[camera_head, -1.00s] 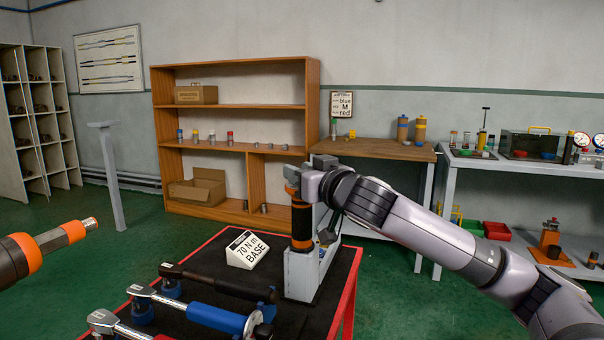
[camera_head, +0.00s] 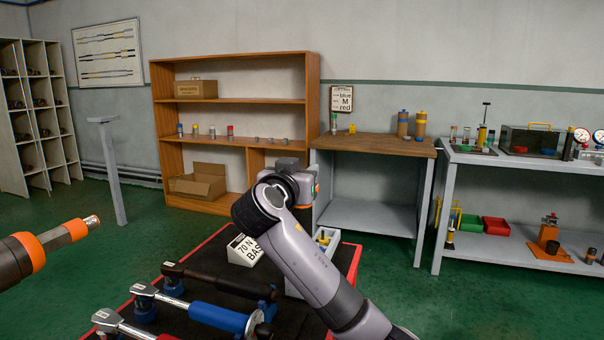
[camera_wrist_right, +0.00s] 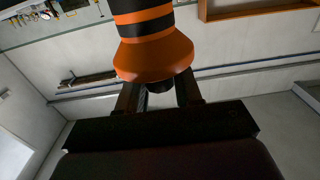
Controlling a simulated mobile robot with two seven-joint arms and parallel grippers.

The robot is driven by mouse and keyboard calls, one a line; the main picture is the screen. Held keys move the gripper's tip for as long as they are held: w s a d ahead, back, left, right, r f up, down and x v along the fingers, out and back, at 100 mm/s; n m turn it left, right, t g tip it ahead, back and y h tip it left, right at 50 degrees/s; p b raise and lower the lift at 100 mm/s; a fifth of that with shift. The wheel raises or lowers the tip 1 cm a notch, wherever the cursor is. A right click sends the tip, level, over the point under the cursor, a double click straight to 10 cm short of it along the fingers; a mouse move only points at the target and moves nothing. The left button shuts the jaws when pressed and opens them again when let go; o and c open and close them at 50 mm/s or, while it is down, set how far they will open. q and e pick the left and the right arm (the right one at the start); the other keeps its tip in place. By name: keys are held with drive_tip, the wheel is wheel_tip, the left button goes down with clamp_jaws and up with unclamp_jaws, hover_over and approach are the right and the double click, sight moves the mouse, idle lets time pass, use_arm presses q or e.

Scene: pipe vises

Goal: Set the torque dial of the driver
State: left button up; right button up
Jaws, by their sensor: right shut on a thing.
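My right gripper (camera_wrist_right: 160,90) is shut on an orange and black cylindrical tool (camera_wrist_right: 155,55), which looks like the driver. In the head view my right wrist hides most of this tool, and only a bit of orange (camera_head: 317,187) shows beside it. A grey holder (camera_head: 326,238) stands below on the black-topped table. A second dark tool with orange collars and a steel tip (camera_head: 50,243) comes in from the left edge; what holds it is out of frame. A white sign (camera_head: 243,250) reads 70 N m, its lower line partly hidden. No dial scale is readable.
Several torque wrenches (camera_head: 215,314) lie along the front of the red-edged table. A wooden shelf (camera_head: 235,102) and a workbench (camera_head: 375,147) stand behind. A grey bench (camera_head: 520,168) with gauges and a dark box is at the right. Green floor lies open between.

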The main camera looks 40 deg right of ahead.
drive_tip(key=m+g+h, duration=0.1)
drive_tip(key=m+g, duration=0.2)
drive_tip(key=g, duration=0.1)
drive_tip(key=m+g+h+b, duration=0.1)
drive_tip(key=m+g, duration=0.2)
drive_tip(key=g, duration=0.2)
drive_tip(key=shift+m+g+y, duration=0.4)
drive_tip(key=shift+m+g, duration=1.3)
drive_tip(key=shift+g, duration=0.9)
drive_tip(key=shift+m+g+y+p, duration=0.4)
drive_tip(key=shift+m+g+y, duration=0.4)
drive_tip(key=shift+m+g, duration=0.65)
drive_tip(key=shift+n+g, duration=0.25)
drive_tip(key=o, duration=0.9)
drive_tip(key=shift+o, duration=0.2)
